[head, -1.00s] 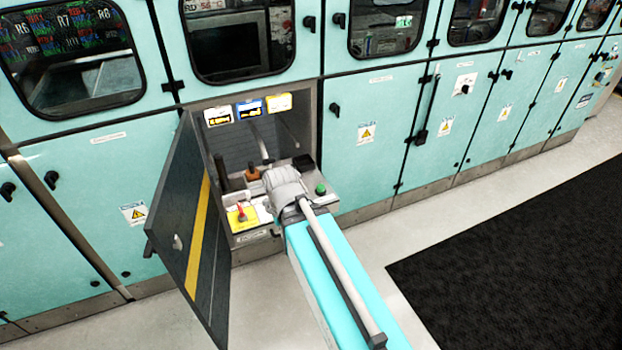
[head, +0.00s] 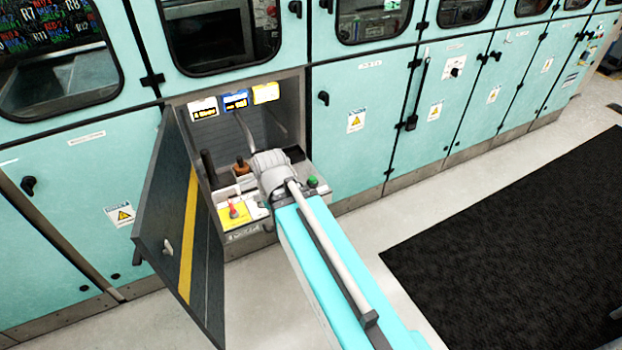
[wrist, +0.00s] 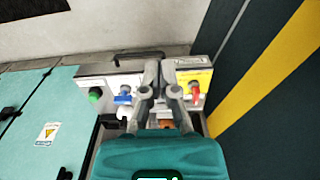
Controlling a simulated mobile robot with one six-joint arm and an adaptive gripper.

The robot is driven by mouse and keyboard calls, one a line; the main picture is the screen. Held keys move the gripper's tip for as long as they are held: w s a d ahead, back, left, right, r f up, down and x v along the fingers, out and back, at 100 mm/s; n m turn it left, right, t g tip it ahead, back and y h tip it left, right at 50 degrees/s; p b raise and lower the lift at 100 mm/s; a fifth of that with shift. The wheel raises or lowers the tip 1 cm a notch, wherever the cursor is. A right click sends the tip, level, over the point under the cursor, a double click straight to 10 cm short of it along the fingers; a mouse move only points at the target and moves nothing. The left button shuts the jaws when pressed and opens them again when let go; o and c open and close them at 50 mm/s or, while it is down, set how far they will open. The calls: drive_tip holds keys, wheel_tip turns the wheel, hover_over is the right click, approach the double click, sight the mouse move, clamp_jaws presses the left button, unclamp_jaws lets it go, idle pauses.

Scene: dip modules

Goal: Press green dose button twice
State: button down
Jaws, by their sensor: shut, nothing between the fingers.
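The green button (head: 312,181) stands at the right end of the control shelf in the open cabinet bay. In the wrist view the green button (wrist: 95,95) is at the left of the panel. My gripper (wrist: 160,66) is shut and empty, with its fingers over the panel between a blue knob (wrist: 123,95) and a red switch (wrist: 195,90). It is to the side of the green button, apart from it. In the head view my arm hides the gripper and the middle of the panel.
An open dark door (head: 180,230) with a yellow stripe stands left of the bay. The red switch sits on a yellow plate (head: 256,212). A dark upright handle (head: 208,168) and a brown knob (head: 241,166) stand farther back.

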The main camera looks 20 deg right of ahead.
drive_tip(key=w+d+f+t+y+b, duration=0.25)
drive_tip(key=w+d+b, duration=0.2)
drive_tip(key=w, duration=0.35)
drive_tip(key=w+d+f+t+y+b, duration=0.1)
drive_tip(key=w+d+f+b, duration=0.2)
drive_tip(key=w+d, duration=0.3)
drive_tip(key=m+t+y+b, duration=0.2)
drive_tip(key=t+b, duration=0.2)
drive_tip(key=b, duration=0.1)
hover_over(310, 177)
drive_tip(key=s+d, duration=0.1)
drive_tip(key=shift+s+f, duration=0.1)
drive_tip(key=shift+f, duration=0.35)
drive_tip(key=shift+f+n, duration=0.2)
drive_tip(key=shift+n, duration=0.1)
wheel_tip(310, 177, down, 8)
drive_tip(key=b, duration=0.8)
drive_tip(key=shift+f, duration=0.25)
drive_tip(key=shift+f+b, duration=1.05)
drive_tip(key=shift+b, duration=0.2)
idle(0.8)
drive_tip(key=shift+r, duration=0.15)
drive_tip(key=shift+r+p, duration=0.95)
drive_tip(key=shift+p, duration=0.15)
